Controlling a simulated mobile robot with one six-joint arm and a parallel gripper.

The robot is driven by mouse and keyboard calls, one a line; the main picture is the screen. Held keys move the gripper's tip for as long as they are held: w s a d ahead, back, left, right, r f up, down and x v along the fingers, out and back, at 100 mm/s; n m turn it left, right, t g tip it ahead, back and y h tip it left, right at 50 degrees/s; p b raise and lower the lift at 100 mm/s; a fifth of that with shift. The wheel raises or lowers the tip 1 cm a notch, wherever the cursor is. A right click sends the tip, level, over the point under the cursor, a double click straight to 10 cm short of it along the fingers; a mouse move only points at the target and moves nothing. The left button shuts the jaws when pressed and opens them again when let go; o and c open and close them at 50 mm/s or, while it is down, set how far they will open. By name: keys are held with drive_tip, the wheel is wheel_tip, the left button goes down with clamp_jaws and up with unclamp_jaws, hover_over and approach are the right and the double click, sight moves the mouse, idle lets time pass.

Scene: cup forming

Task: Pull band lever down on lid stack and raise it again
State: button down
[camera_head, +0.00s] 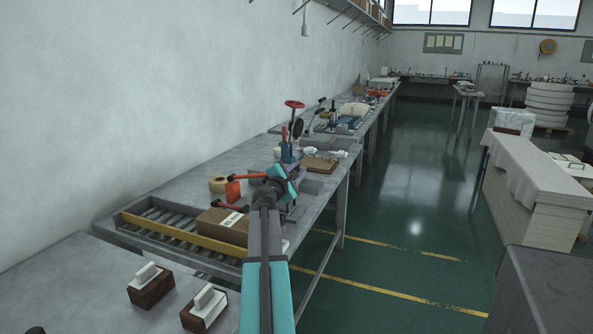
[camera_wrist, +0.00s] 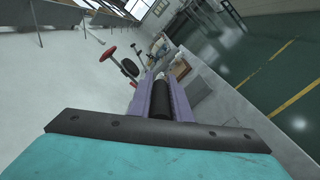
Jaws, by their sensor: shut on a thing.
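My gripper (camera_wrist: 160,84) shows in the wrist view as two purple fingers shut around a dark cylindrical grip (camera_wrist: 160,105), which I take to be the band lever's handle. In the head view my gripper (camera_head: 297,171) is over the workbench, close to the press with the red handwheel (camera_head: 294,104). My own teal arm hides much of that spot. The lid stack cannot be made out behind my arm and wrist, so the lever's angle is unclear.
A roller conveyor (camera_head: 128,222) with a cardboard box (camera_head: 222,227) is left of my arm. Two wooden blocks with white handles (camera_head: 150,288) sit in front. The green floor (camera_head: 410,220) is open at right.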

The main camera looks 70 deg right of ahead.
drive_tip(key=c, duration=1.6)
unclamp_jaws()
drive_tip(key=shift+w, duration=0.1)
drive_tip(key=shift+c, duration=0.2)
drive_tip(key=shift+a, duration=6.9)
drive_tip(key=shift+c, duration=0.2)
